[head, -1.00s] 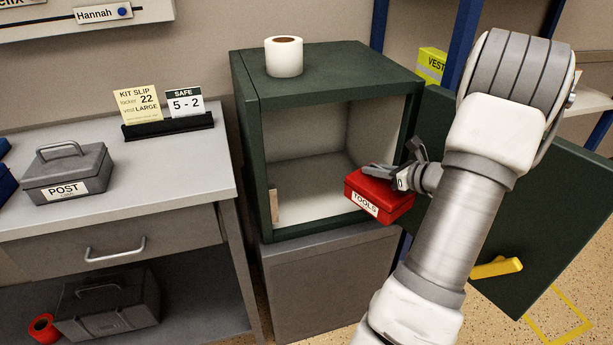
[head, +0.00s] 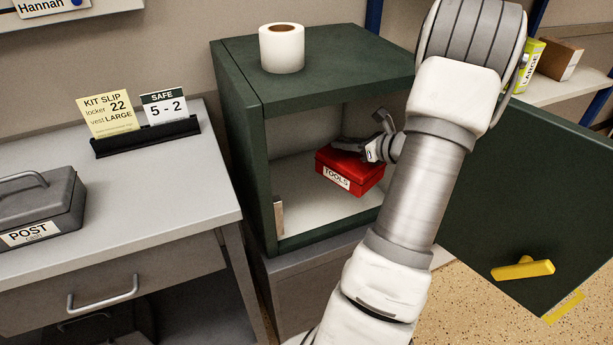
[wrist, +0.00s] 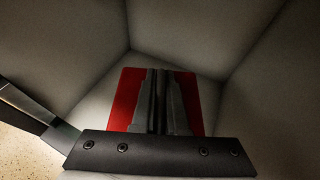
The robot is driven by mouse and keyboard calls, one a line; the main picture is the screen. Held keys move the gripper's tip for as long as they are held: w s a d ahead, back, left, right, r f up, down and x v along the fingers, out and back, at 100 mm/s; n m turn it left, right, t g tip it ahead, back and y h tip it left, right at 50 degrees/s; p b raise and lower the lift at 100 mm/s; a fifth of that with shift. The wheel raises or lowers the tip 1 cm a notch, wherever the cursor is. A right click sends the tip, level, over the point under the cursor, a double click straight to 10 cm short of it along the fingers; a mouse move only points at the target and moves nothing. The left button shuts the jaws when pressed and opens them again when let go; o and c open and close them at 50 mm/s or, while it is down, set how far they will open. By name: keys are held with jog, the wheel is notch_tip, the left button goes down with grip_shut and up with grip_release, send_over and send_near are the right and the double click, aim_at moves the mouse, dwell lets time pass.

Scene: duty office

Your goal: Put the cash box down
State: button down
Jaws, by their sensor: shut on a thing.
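A red box (head: 352,168) labelled TOOLS is inside the open green safe (head: 228,130), toward the right of its opening. My gripper (head: 374,150) is shut on it from the right and above. In the wrist view the red box (wrist: 125,100) shows on both sides of my closed fingers (wrist: 160,100). I cannot tell whether its underside touches the safe floor (head: 305,212). Its handle is hidden by my fingers. A grey cash box labelled POST (head: 38,215) sits on the desk at the left.
The safe door (head: 540,200) with its yellow handle (head: 522,269) stands open at the right. A paper roll (head: 282,50) stands on the safe. A sign holder (head: 145,138) stands on the desk (head: 150,200). The safe floor left of the red box is clear.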

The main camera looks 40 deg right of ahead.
jog(key=shift+w+d+f+b, duration=0.35)
jog(key=shift+w+f+b, duration=0.5)
jog(key=shift+w+f, duration=1.05)
jog(key=shift+w+d+f+b, duration=0.35)
jog(key=shift+w+f+b, duration=0.45)
jog(key=shift+w+f, duration=1.05)
jog(key=shift+w+d+f+b, duration=0.35)
jog(key=shift+w+f+b, duration=0.5)
jog(key=shift+w+f, duration=1.05)
jog(key=shift+w+r, duration=0.25)
jog(key=shift+w, duration=0.05)
jog(key=shift+f, duration=0.15)
jog(key=c, duration=0.9)
grip_release()
jog(key=shift+c, duration=0.2)
jog(key=shift+s, duration=0.1)
